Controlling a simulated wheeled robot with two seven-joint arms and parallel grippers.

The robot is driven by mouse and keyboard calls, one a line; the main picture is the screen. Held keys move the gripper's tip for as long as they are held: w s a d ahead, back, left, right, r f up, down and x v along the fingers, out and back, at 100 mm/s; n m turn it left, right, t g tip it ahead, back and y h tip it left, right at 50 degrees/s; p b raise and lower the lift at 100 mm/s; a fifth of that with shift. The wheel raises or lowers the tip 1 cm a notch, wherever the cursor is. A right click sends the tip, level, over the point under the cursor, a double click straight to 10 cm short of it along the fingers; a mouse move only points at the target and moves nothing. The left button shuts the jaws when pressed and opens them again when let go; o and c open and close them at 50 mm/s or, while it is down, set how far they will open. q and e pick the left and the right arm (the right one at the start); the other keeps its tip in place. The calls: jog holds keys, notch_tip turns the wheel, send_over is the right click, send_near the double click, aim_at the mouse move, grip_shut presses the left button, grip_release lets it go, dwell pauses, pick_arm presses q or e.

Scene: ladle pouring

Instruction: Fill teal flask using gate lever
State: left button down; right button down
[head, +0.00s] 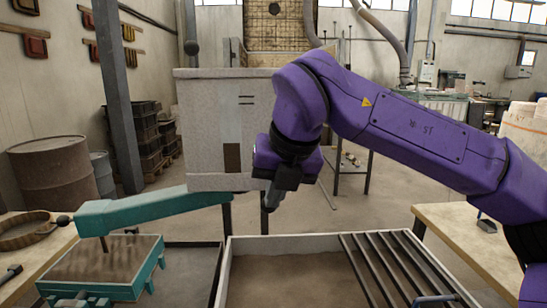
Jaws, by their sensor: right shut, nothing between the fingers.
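The teal flask (150,276) is a low open frame at the lower left, with a brown, flat surface inside its rim. A teal beam (160,207) with a dark knob at its left end reaches over it, and a thin rod hangs from the beam toward the flask. A pale box-like hopper (205,120) stands behind the beam. A dark ball knob (191,47) shows above the hopper's top edge; I cannot tell whether it is the gate lever. My right gripper (269,206) points down in front of the hopper's lower right, shut and empty. My left gripper is out of view.
A pale-rimmed tray (290,241) with dark bars across its right part lies at the bottom centre. A wooden bench (470,235) is at the right. A ring-shaped object (25,238) lies on the left bench. Barrels stand farther back.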

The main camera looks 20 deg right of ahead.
jog(key=shift+f, duration=0.25)
dwell(0.5)
jog(key=a+p+v, duration=0.1)
jog(key=p+v, duration=0.1)
jog(key=v, duration=1.2)
jog(key=shift+s+d+p, duration=0.3)
jog(key=shift+s+d, duration=0.05)
jog(key=shift+r, duration=0.1)
jog(key=shift+r, duration=0.1)
